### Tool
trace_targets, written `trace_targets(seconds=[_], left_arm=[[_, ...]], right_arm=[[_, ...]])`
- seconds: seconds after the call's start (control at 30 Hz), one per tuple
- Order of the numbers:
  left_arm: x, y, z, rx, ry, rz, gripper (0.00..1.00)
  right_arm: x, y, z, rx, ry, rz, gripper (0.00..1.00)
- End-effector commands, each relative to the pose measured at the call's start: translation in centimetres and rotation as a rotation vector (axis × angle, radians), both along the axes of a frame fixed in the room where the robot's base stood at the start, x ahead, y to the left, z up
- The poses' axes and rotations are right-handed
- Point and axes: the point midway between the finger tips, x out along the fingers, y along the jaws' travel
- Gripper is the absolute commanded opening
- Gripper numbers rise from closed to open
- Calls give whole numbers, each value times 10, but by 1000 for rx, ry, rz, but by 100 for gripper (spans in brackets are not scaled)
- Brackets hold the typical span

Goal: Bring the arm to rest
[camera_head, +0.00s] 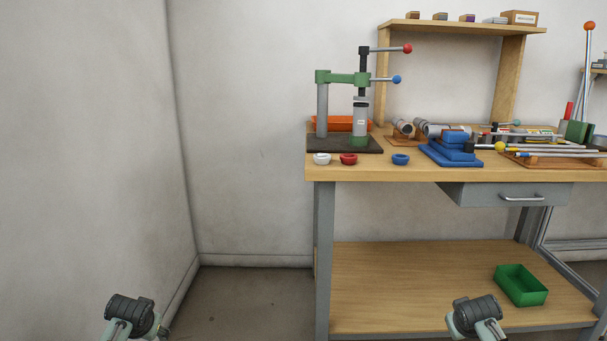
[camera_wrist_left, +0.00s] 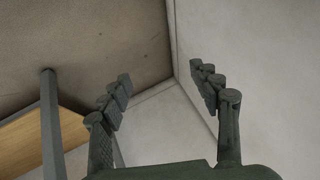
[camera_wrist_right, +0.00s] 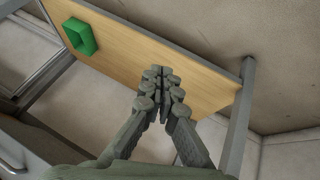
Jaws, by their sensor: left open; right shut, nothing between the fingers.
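My left gripper (camera_wrist_left: 160,95) is open and empty in the left wrist view, its two fingers apart over floor and wall. My right gripper (camera_wrist_right: 161,75) is shut with nothing between its fingertips in the right wrist view. Behind it in that view is the lower shelf (camera_wrist_right: 125,50) of the workbench. The fingers are out of sight there.
A green bin (camera_head: 521,286) sits on the lower shelf. The floor (camera_head: 245,300) left of the bench is clear.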

Motion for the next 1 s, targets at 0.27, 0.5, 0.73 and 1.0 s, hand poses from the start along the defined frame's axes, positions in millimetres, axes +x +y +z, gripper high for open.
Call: trace_targets(seconds=[0.27, 0.5, 0.73, 1.0], left_arm=[[-152, -60, -97, -78, 148, -57, 63], [-284, -97, -129, -148, 258, -68, 63], [-327, -107, -131, -171, 292, -66, 63], [-328, -107, -131, -171, 293, -66, 63]], right_arm=[[-152, 60, -98, 79, 148, 55, 0], [-285, 97, -129, 149, 258, 67, 0], [-327, 107, -130, 172, 292, 63, 0], [-328, 107, -131, 171, 293, 64, 0]])
